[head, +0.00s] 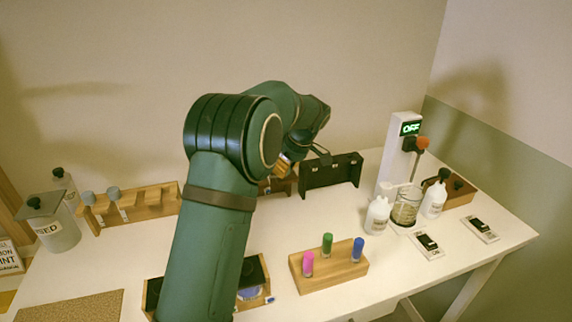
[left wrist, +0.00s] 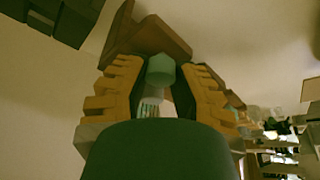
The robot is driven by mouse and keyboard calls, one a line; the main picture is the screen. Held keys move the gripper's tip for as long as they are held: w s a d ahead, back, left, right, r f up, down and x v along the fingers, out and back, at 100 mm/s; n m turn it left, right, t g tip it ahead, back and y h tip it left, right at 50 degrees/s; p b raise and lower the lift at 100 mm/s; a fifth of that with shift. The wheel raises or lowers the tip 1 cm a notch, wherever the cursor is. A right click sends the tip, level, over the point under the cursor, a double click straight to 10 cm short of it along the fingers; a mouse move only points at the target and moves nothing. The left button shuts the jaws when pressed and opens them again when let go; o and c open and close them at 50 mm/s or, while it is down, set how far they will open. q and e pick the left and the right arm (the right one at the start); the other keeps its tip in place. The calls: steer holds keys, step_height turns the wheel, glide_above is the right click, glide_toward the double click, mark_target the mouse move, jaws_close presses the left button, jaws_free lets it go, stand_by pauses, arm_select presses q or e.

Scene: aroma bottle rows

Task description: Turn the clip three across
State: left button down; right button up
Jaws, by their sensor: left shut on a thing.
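My left arm reaches across the middle of the head view, and its gripper (head: 283,165) is at the back of the table, left of a black stand (head: 330,174). In the left wrist view the yellow fingers of this gripper close on a small clear vial with a teal cap (left wrist: 160,69). A brown wooden block (left wrist: 146,38) lies just beyond the vial; whether they touch I cannot tell. I cannot make out a clip for certain. My right gripper is not in view.
A wooden rack (head: 150,204) with grey-capped vials stands at the left. A wooden block (head: 330,268) holds pink, green and blue vials in front. A white device reading OFF (head: 402,155), a beaker (head: 405,208) and white bottles stand at the right.

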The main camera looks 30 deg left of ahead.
arm_select(q)
steer(key=shift+n+g+p, duration=0.3)
steer(key=shift+n, duration=0.3)
steer(key=shift+f, duration=0.15)
steer(key=c, duration=1)
jaws_free()
steer(key=shift+a, duration=0.1)
steer(key=v, duration=1.2)
